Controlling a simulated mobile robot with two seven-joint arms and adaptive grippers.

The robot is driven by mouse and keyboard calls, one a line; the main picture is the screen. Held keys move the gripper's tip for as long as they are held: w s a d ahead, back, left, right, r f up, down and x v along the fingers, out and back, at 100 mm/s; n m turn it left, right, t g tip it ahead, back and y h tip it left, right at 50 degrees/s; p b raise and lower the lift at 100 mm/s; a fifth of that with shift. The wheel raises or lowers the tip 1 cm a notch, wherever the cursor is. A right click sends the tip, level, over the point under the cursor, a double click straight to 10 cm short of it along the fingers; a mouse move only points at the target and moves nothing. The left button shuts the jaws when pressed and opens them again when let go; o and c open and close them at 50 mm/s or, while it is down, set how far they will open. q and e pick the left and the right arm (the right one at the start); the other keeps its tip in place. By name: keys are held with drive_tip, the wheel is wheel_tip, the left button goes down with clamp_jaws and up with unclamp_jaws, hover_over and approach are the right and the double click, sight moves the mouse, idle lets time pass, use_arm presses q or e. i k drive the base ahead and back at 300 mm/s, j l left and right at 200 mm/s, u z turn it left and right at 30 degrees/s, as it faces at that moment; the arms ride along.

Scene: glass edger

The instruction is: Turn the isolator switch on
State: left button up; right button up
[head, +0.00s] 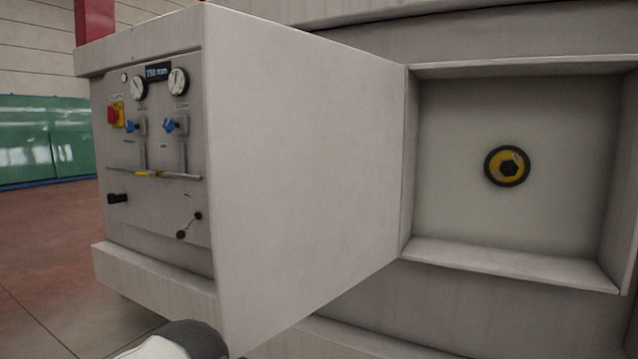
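A round rotary switch (507,166) with a black rim, a yellow face and a dark knob in its middle is set on the back wall of a square recess on the right. It looks like the isolator switch, but no label on it is readable. A small light mark shows near the top right of its face. A second control, a red knob on a yellow plate (116,114), is on the grey control panel at the left. Neither gripper is in view. Part of my arm, white and dark grey, shows at the bottom edge, left of centre.
The recess frame (512,265) has protruding edges around the switch. A large pale cabinet side (300,170) juts forward to its left. The control panel carries gauges (178,81), blue knobs and black handles (118,198). Open floor (45,240) lies at the left.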

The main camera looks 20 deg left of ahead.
sight(113, 114)
drive_tip(key=j+z, duration=0.4)
drive_tip(key=j, duration=0.25)
drive_tip(key=k+j+z, duration=0.1)
drive_tip(key=j+z, duration=0.25)
drive_tip(key=j, duration=0.35)
drive_tip(key=i+j+z, duration=0.1)
drive_tip(key=j+z, duration=0.25)
drive_tip(key=j, duration=0.3)
drive_tip(key=j+z, duration=0.3)
drive_tip(key=j, duration=0.6)
drive_tip(key=i+u, duration=0.05)
